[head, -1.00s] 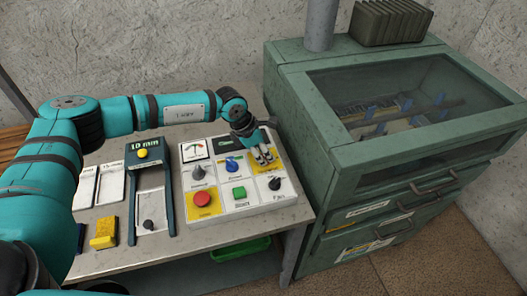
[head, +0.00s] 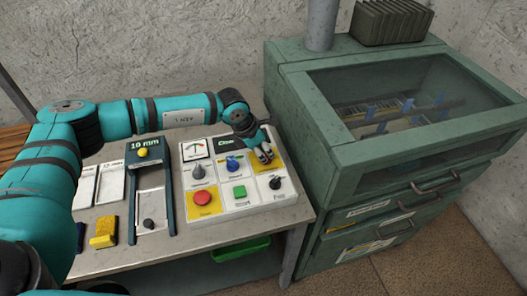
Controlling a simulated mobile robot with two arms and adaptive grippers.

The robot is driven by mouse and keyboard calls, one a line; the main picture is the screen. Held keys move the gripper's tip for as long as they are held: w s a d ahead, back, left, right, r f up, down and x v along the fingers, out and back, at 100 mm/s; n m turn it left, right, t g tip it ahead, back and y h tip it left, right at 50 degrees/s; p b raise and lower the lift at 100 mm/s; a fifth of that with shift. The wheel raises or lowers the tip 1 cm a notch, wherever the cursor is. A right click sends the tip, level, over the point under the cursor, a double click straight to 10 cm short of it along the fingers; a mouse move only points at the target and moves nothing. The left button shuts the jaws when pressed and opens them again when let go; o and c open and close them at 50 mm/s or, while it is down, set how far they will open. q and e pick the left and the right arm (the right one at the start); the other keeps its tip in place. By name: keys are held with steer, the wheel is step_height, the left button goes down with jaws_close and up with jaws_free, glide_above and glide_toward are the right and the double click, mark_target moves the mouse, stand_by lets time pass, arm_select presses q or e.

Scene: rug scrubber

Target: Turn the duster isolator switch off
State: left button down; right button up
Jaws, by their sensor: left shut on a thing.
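The control panel (head: 218,210) lies on the bench. My left gripper (head: 265,157) reaches over its upper right yellow plate (head: 276,165). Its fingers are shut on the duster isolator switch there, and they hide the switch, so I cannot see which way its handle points. My right gripper is out of view.
Close around the fingers are a blue knob (head: 232,163), a black knob (head: 274,183), a grey knob (head: 198,171), a green button (head: 239,191) and a red button (head: 202,198). A green cabinet (head: 325,150) stands right of the bench.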

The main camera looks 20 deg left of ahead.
arm_select(q)
steer(key=shift+s+f+n+y+b, duration=0.25)
steer(key=shift+f+n+b, duration=0.2)
steer(key=shift+n, duration=0.45)
steer(key=n+y+b, duration=0.1)
steer(key=n+b, duration=0.2)
steer(key=n+y+b, duration=0.1)
steer(key=n+b, duration=0.2)
steer(key=b, duration=0.1)
steer(key=n+t+y+b, duration=0.1)
steer(key=n+b, duration=0.3)
steer(key=shift+d+f+y, duration=0.15)
steer(key=shift+d+y, duration=0.15)
steer(key=shift+y, duration=0.05)
steer(key=shift+r+n+g+y+b, duration=0.15)
steer(key=shift+n+y+b, duration=0.25)
steer(key=shift+n+b, duration=0.6)
steer(key=shift+r+n+g+y+b, duration=0.15)
steer(key=shift+n+y+b, duration=0.25)
steer(key=shift+n+b, duration=0.6)
steer(key=shift+f, duration=0.1)
steer(key=c, duration=1.4)
jaws_free()
steer(key=shift+w, duration=0.1)
steer(key=shift+o, duration=0.6)
steer(key=shift+w, duration=0.1)
steer(key=shift+r, duration=0.25)
